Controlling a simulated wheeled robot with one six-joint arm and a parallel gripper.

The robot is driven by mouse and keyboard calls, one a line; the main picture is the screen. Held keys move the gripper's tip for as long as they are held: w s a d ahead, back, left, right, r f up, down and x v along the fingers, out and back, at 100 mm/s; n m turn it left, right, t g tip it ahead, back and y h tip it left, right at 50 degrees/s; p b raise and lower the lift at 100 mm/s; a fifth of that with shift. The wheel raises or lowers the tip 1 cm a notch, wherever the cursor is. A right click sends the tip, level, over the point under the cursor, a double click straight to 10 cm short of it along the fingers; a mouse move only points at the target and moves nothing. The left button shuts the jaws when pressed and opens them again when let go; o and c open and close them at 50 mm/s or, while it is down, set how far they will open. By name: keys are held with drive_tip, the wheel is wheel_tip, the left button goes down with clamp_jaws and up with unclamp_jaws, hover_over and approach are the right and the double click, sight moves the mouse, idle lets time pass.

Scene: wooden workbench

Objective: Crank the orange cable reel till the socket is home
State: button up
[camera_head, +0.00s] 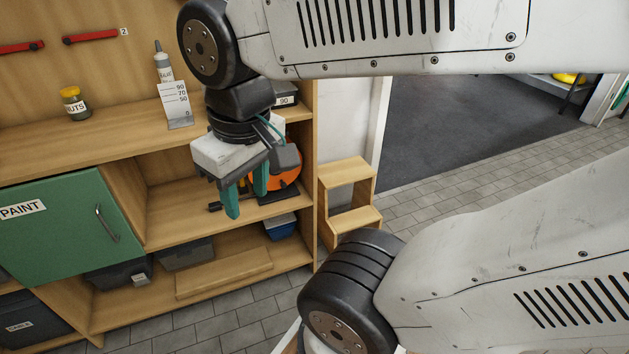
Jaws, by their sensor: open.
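The orange cable reel (289,177) sits on the middle shelf at the right end of the workbench. Its left part is hidden behind my gripper (247,205). My gripper points down with its two teal fingers apart, in front of the reel and to its left in the picture. The crank handle cannot be made out clearly.
A white scale card (178,118), a grey tube (163,66) and a nuts jar (75,104) stand on the top. The green paint door (65,228) is at left. A wooden step stool (347,180) stands right.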

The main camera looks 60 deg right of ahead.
drive_tip(key=w+d+f+m+t+h, duration=0.15)
drive_tip(key=w+d, duration=0.25)
drive_tip(key=w, duration=0.4)
drive_tip(key=w+d+f+t, duration=0.1)
drive_tip(key=w+d+f, duration=0.25)
drive_tip(key=w, duration=0.35)
drive_tip(key=w+d+f+m+t, duration=0.1)
drive_tip(key=w+d+f, duration=0.1)
drive_tip(key=w+d, duration=0.45)
drive_tip(key=w+d+f+t+h, duration=0.2)
drive_tip(key=w+d+f+t, duration=0.2)
drive_tip(key=w+d+f, duration=1)
drive_tip(key=m+t+h, duration=0.2)
drive_tip(key=t+h, duration=0.2)
drive_tip(key=t, duration=0.1)
hover_over(284, 184)
drive_tip(key=a, duration=0.5)
wheel_tip(284, 184, down, 19)
drive_tip(key=s+f+m+t+h, duration=0.1)
drive_tip(key=s+f+h, duration=0.1)
drive_tip(key=s+f, duration=0.45)
drive_tip(key=x, duration=0.8)
drive_tip(key=shift+d+f, duration=0.25)
drive_tip(key=shift+d, duration=0.05)
